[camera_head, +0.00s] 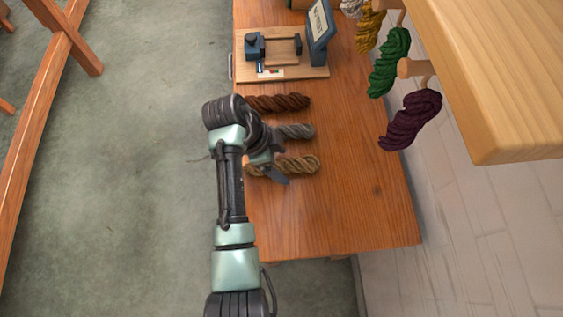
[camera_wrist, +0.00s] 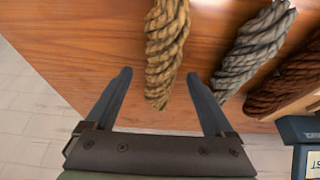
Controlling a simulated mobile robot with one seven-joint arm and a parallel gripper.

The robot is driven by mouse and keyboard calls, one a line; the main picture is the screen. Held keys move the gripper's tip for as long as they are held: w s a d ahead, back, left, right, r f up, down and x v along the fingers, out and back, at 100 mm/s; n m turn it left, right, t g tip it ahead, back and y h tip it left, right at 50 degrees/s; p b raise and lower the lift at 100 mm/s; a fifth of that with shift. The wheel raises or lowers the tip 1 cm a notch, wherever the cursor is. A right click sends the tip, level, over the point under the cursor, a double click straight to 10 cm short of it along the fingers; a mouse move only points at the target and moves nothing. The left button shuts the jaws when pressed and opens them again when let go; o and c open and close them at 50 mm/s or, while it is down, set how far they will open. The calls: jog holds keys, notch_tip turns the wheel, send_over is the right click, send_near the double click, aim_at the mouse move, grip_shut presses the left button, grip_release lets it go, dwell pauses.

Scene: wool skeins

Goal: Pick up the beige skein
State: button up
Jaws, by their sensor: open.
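The beige skein (camera_wrist: 166,45) is a twisted tan bundle on the wooden table (camera_head: 345,215). It also shows in the head view (camera_head: 305,165), where my gripper (camera_head: 273,167) hides part of it. In the wrist view my gripper (camera_wrist: 158,78) is open, with one dark finger on each side of the skein's near end. A gap shows between each finger and the skein. I cannot tell how far the fingertips are above the table.
A grey skein (camera_wrist: 253,48) lies beside the beige one, then a brown skein (camera_head: 282,102). A board (camera_head: 285,73) with a clamp-like device and a sign (camera_head: 320,25) stands farther back. A shelf (camera_head: 500,80) with hanging skeins overhangs on the right. The table's front is clear.

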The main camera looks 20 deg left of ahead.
jog(key=shift+w+d+f, duration=0.1)
jog(key=shift+d+f, duration=0.05)
jog(key=shift+f, duration=0.25)
jog(key=shift+c, duration=0.3)
grip_shut()
